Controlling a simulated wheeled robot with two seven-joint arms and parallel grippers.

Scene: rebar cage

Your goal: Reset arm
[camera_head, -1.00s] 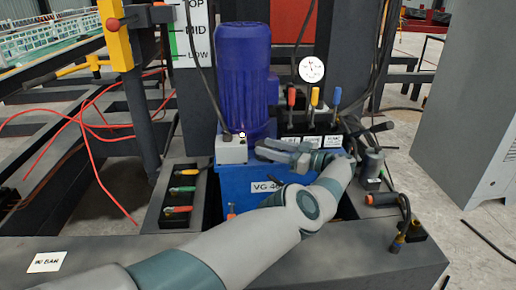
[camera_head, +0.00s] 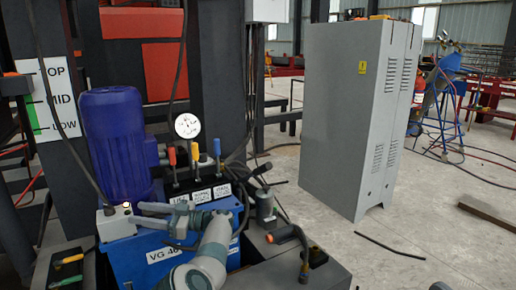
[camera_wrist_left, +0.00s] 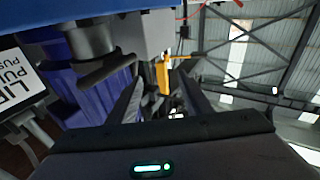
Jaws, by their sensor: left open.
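My left arm comes in from the bottom of the head view. My left gripper (camera_head: 146,214) points left in front of the blue hydraulic unit, near the small grey box with a lit lamp (camera_head: 117,222). Its jaws are open and I see nothing held. In the left wrist view the two dark fingers (camera_wrist_left: 163,100) stand apart, with a yellow part visible between them in the background. A blue motor (camera_head: 118,140) stands behind the gripper. My right gripper is out of view.
Red, orange and blue levers (camera_head: 194,155) stand on the unit below a round gauge (camera_head: 187,126). A black-handled fitting (camera_head: 285,234) is to the right. A tall grey cabinet (camera_head: 345,115) stands on the floor at right. The floor (camera_head: 440,225) beside it is mostly open.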

